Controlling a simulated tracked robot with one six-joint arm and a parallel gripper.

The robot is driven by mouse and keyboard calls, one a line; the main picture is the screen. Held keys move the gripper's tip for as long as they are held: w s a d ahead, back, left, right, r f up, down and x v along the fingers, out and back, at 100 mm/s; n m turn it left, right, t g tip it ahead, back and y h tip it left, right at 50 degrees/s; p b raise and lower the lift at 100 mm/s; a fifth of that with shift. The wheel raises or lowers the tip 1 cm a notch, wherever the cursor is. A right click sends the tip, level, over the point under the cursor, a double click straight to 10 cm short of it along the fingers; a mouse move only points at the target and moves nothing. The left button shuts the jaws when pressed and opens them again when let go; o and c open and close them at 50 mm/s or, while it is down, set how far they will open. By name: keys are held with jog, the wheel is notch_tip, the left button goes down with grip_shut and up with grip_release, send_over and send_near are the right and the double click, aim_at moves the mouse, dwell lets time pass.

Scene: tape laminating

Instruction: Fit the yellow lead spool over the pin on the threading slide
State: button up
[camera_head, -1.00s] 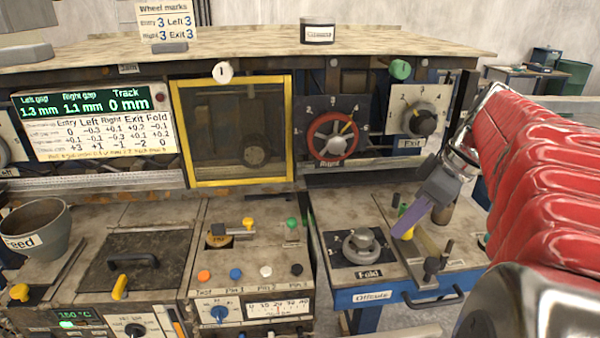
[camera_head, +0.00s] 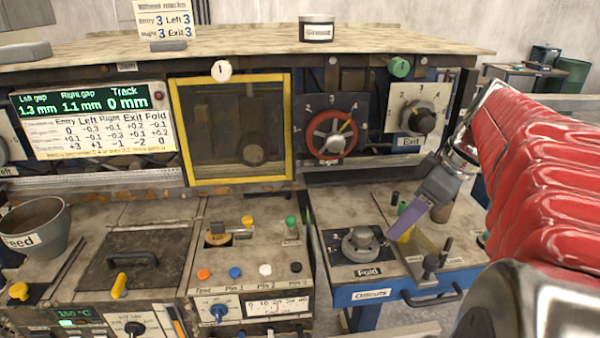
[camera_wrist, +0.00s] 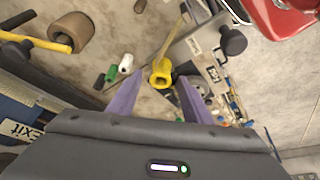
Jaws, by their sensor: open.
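The yellow lead spool (camera_wrist: 160,72) stands in the wrist view between my finger tips, with a hole visible in its end. In the head view the spool (camera_head: 405,235) shows partly behind a purple finger on the right bench. My gripper (camera_head: 406,226) is open just over it; its two purple fingers flank the spool in the wrist view (camera_wrist: 159,84), and I cannot tell if they touch it. A brass round piece with a dark bar (camera_head: 218,238) is on the centre panel; I cannot tell whether it is the threading slide. I cannot make out the pin.
Green (camera_wrist: 111,73) and white (camera_wrist: 126,63) small spools stand beside the yellow one. A brown cylinder (camera_wrist: 71,32) and a dark-knobbed metal plate (camera_wrist: 205,42) flank them. The Fold dial (camera_head: 362,242) is left of my gripper. A yellow-framed window (camera_head: 235,130) stands behind.

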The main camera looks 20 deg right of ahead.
jog(key=v, duration=1.3)
jog(key=shift+s+r, duration=0.2)
dwell(0.7)
jog(key=a+f+n+g+h, duration=0.1)
jog(key=a+f, duration=0.1)
jog(key=a, duration=0.5)
jog(key=a+f+n+g+h, duration=0.1)
jog(key=a+f+n, duration=0.15)
jog(key=a, duration=0.45)
jog(key=s+a+f+m, duration=0.3)
jog(key=a+f+m, duration=0.5)
jog(key=f, duration=0.7)
jog(key=w+a+t, duration=0.1)
jog(key=a+t, duration=0.1)
jog(key=w+a+f+m+t, duration=0.1)
jog(key=w+a, duration=0.1)
jog(key=shift+w+f+t, duration=0.2)
jog(key=shift+t, duration=0.2)
jog(key=shift+c, duration=0.6)
